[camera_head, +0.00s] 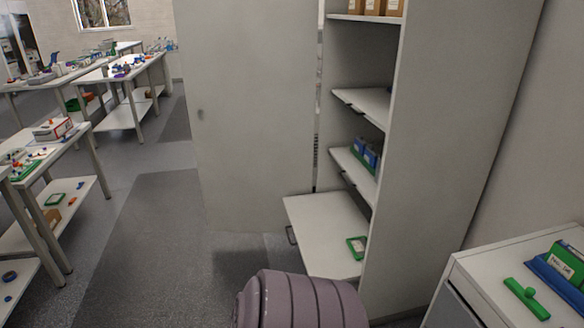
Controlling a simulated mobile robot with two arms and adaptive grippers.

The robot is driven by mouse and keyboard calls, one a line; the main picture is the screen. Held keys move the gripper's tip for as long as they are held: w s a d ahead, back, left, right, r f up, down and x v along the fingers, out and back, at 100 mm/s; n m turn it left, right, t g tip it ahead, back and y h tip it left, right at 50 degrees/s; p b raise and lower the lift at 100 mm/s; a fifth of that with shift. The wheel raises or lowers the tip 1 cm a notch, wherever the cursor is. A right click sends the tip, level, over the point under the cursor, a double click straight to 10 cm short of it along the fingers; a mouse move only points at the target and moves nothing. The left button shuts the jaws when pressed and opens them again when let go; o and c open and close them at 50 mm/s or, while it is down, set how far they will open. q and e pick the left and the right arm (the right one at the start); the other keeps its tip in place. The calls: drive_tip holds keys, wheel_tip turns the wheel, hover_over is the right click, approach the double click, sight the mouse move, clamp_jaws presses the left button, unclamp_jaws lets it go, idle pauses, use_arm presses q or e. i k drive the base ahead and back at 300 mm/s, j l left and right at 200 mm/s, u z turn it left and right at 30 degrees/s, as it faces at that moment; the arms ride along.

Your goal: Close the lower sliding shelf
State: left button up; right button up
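The lower sliding shelf (322,232) is a white board pulled out of the tall white cabinet (440,130) to the left, past the cabinet's front edge. A dark handle (291,235) shows at its left front edge. A small green frame-like object (357,246) lies on the shelf's right part, near the cabinet's side wall. That wall hides the shelf's far right end. Neither of my grippers is in view.
The cabinet door (250,110) stands wide open behind the shelf. Upper shelves hold blue boxes (366,153) and brown boxes (384,7). A white unit (480,285) with green and blue items stands at the lower right. Tables (60,150) line the left; the floor between is clear.

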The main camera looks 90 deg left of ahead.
sight(322, 224)
drive_tip(key=u, duration=2.75)
drive_tip(key=i+j+z, duration=0.15)
drive_tip(key=z, duration=0.25)
drive_tip(key=i+j+z, duration=0.2)
drive_tip(key=z, duration=0.15)
